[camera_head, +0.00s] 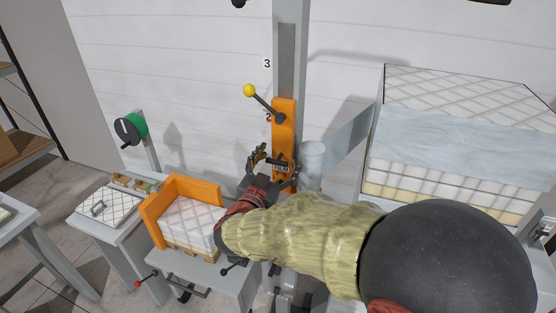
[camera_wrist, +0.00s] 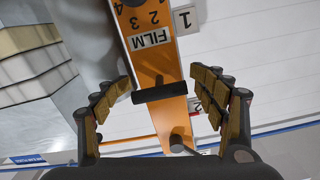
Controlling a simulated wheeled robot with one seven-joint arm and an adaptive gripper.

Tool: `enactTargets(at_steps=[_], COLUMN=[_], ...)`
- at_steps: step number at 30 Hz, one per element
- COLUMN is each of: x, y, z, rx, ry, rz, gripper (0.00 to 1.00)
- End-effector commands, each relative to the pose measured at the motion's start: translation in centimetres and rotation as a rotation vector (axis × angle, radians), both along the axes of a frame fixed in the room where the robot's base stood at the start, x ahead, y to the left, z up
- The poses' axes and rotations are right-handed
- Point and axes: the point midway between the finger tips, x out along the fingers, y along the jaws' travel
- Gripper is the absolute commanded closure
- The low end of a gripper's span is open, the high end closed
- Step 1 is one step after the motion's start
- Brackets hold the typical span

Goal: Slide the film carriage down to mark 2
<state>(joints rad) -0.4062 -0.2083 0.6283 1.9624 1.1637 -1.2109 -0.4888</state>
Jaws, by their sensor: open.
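The film carriage (camera_head: 284,120) is an orange plate on a grey upright mast (camera_head: 291,40). A lever with a yellow knob (camera_head: 249,90) sticks out to the upper left from it. My gripper (camera_head: 271,163) is at the carriage's lower part. In the wrist view the carriage (camera_wrist: 150,65) shows a FILM label and small numerals, and a dark crossbar handle (camera_wrist: 160,92) lies across it. My gripper (camera_wrist: 163,90) is open, with one finger on each side of the carriage and handle. Mark 2 (camera_head: 268,118) is partly hidden beside the carriage; mark 3 (camera_head: 267,63) is above. Mark 1 (camera_wrist: 185,18) shows in the wrist view.
A translucent film roll (camera_head: 312,162) stands right of the carriage, its film running to a wrapped quilted stack (camera_head: 450,130).

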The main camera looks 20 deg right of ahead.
Motion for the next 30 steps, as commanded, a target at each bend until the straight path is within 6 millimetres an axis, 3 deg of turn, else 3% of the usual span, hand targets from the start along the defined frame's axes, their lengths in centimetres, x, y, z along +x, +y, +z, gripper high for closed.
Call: enactTargets(at_steps=[8, 22, 30], x=[-0.5, -7.3, -9.4], y=[0.5, 5.5, 6.9], z=[0.0, 0.0, 0.0], rx=[0.001, 0.000, 0.001], ry=[-0.001, 0.000, -0.001], rz=[0.002, 0.005, 0.002], gripper=[0.30, 0.30, 0.30])
